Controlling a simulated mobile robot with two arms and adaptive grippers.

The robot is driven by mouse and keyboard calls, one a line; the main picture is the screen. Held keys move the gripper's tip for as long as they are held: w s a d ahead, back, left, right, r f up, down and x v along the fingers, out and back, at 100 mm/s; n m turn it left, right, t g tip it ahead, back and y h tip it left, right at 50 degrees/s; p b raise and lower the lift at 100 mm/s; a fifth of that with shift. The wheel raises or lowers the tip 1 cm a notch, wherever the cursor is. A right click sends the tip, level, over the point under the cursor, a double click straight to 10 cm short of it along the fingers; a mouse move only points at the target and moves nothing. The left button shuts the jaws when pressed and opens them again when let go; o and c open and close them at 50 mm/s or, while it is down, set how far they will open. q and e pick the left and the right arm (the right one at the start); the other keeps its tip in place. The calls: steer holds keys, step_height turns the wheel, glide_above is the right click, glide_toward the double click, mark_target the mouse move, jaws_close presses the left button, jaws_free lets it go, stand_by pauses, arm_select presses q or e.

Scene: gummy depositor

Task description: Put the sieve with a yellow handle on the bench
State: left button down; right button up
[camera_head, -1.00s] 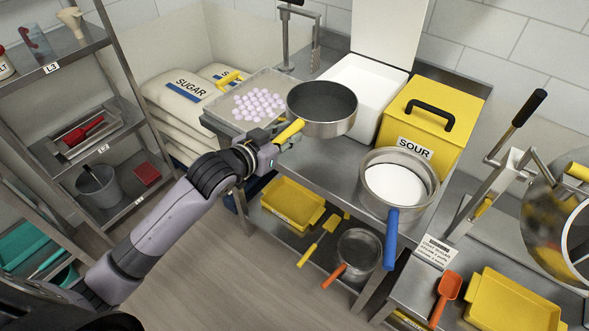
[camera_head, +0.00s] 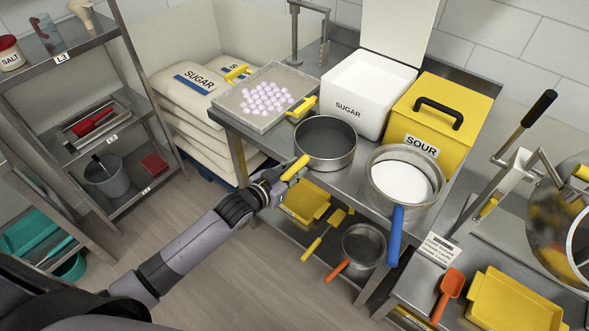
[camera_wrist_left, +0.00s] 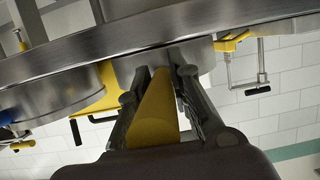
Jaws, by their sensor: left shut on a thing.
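The sieve (camera_head: 326,148) is a round grey metal pan with a yellow handle (camera_head: 295,168). It is level at the bench's (camera_head: 262,140) front edge, between the tray of pink sweets and the blue-handled sieve. I cannot tell whether its base touches the bench top. My left gripper (camera_head: 287,172) is shut on the yellow handle, which points to the front left past the bench edge. In the left wrist view the yellow handle (camera_wrist_left: 157,110) lies between the two fingers. My right gripper is not in view.
A tray with yellow handles (camera_head: 246,116) holds pink sweets at left. A white SUGAR bin (camera_head: 350,104) and yellow SOUR bin (camera_head: 445,110) stand behind. A blue-handled sieve (camera_head: 397,235) with white powder is close at right. The lower shelf holds yellow trays (camera_head: 304,203) and an orange-handled sieve.

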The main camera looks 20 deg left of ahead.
arm_select(q)
steer(key=c, duration=1.5)
jaws_free()
steer(key=shift+f, duration=0.1)
steer(key=shift+o, duration=0.2)
steer(key=b+v, duration=0.1)
steer(key=v, duration=1)
steer(key=s+a+f+n+g+y, duration=0.1)
steer(key=s+a+f+g, duration=0.15)
steer(key=f, duration=0.75)
steer(key=s+a+f+g+y, duration=0.1)
steer(key=s+a+f+y, duration=0.2)
steer(key=f, duration=0.7)
steer(key=s+a+f+n+g, duration=0.1)
steer(key=s+a+f+g, duration=0.2)
steer(key=f, duration=0.7)
steer(key=s+d+f+g, duration=0.2)
steer(key=s+f, duration=0.4)
steer(key=s, duration=0.4)
steer(key=s+d+f+g, duration=0.2)
steer(key=s+f, duration=0.5)
steer(key=s, duration=0.3)
steer(key=s+d+f+g, duration=0.2)
steer(key=s+f, duration=0.4)
steer(key=s, duration=0.4)
steer(key=shift+s+f+y, duration=0.3)
steer(key=shift+s, duration=0.05)
